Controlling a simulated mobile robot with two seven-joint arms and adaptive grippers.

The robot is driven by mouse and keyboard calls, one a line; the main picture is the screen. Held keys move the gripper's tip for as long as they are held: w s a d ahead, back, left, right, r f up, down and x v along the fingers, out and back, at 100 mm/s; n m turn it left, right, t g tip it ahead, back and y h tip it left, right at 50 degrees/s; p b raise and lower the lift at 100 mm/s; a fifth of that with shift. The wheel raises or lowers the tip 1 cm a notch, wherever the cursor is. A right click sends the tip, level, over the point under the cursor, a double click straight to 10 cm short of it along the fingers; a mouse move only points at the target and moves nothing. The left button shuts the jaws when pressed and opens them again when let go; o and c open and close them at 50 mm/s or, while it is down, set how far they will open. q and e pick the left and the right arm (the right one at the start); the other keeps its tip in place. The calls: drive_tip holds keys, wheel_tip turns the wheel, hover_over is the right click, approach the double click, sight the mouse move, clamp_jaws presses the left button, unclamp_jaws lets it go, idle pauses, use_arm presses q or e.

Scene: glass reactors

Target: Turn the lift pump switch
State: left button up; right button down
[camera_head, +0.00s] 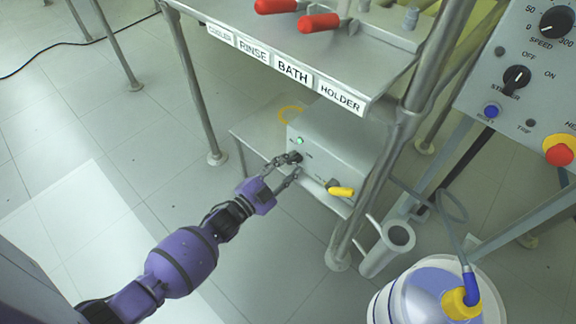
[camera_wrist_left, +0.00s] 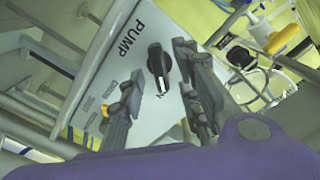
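The lift pump is a light grey box (camera_head: 345,148) on the lower shelf, with a lit green lamp (camera_head: 300,140) on its front. Its black rotary switch (camera_head: 295,157) is partly hidden by my fingers in the head view. In the left wrist view the switch (camera_wrist_left: 157,64) shows clearly, with a white pointer line, on the panel marked PUMP (camera_wrist_left: 128,42). My left gripper (camera_head: 281,171) is at the panel front. Its fingers (camera_wrist_left: 160,78) are apart, one on each side of the switch, with visible gaps. Whether a fingertip touches it I cannot tell. My right gripper is not in view.
A yellow-handled valve (camera_head: 340,191) sticks out right of the switch. The upper shelf (camera_head: 345,75), with red handles (camera_head: 318,22), overhangs the pump. A metal frame leg (camera_head: 385,150) stands to the right, near a bucket (camera_head: 430,295). Floor to the left is clear.

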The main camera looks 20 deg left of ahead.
use_arm(q)
drive_tip(key=v, duration=1.2)
idle(0.3)
